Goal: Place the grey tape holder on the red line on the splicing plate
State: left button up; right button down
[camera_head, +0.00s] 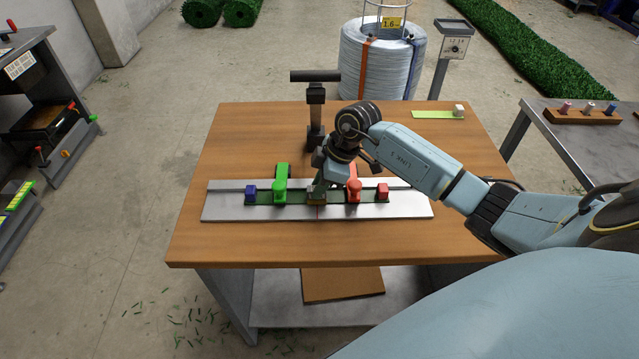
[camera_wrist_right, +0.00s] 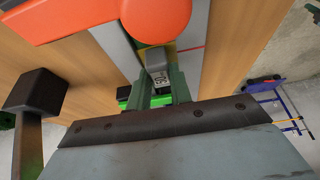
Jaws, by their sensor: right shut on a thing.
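The silver splicing plate (camera_head: 230,212) lies across the front of the wooden table. Its thin red line (camera_head: 318,213) runs down the middle; it also shows in the right wrist view (camera_wrist_right: 192,48). My right gripper (camera_head: 317,193) is pointed down at the middle of the plate, near that line. My left gripper is not in view.
A dark T-shaped post (camera_head: 315,100) stands behind. The table's left side is clear.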

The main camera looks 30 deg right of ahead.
jog(key=c, duration=1.3)
grip_release()
jog(key=shift+o, duration=0.2)
jog(key=v, duration=1.2)
jog(key=shift+p, duration=0.35)
